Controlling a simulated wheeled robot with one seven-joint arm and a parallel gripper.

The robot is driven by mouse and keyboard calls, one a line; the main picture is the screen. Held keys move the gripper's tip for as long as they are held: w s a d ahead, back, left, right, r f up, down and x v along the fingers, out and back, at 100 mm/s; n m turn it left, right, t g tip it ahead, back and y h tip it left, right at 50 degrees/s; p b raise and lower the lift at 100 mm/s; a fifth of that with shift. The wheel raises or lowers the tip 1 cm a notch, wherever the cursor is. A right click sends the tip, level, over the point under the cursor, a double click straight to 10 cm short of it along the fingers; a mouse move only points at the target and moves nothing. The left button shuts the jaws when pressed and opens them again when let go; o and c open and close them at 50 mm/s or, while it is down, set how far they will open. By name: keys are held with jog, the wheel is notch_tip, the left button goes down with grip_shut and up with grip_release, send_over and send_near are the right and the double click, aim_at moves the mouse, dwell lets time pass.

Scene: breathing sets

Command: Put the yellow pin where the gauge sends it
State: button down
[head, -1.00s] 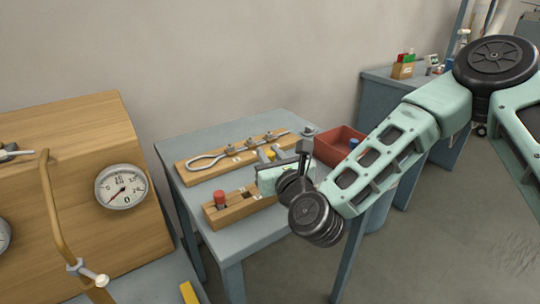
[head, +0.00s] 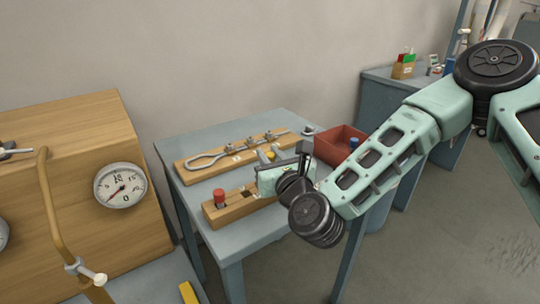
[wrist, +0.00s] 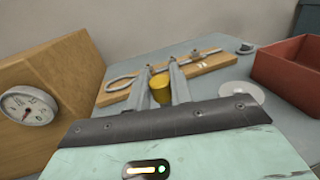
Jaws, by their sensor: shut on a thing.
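My gripper (wrist: 168,88) is shut on the yellow pin (wrist: 160,88), which sits between its two fingers above the small table. In the head view the gripper (head: 287,163) is over the table, and a bit of the yellow pin (head: 272,156) shows beside it. The round gauge (head: 120,186) is on the wooden panel at left; it also shows in the wrist view (wrist: 29,105). Its needle points to the lower left, but I cannot read the exact value. A wooden block (head: 235,209) on the table holds an upright red pin (head: 219,197); my gripper hides its right end.
A wooden board (head: 190,175) with a looped metal rod (head: 205,161) lies at the table's back. A red tray (head: 328,149) with a blue thing (head: 353,141) inside stands right. A white disc (wrist: 241,93) and grey knob (wrist: 245,47) are nearby. The wooden panel (head: 85,125) stands left.

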jog(key=shift+f+b, duration=1.9)
jog(key=shift+f, duration=0.35)
jog(key=c, duration=1.2)
grip_release()
jog(key=shift+o, duration=0.2)
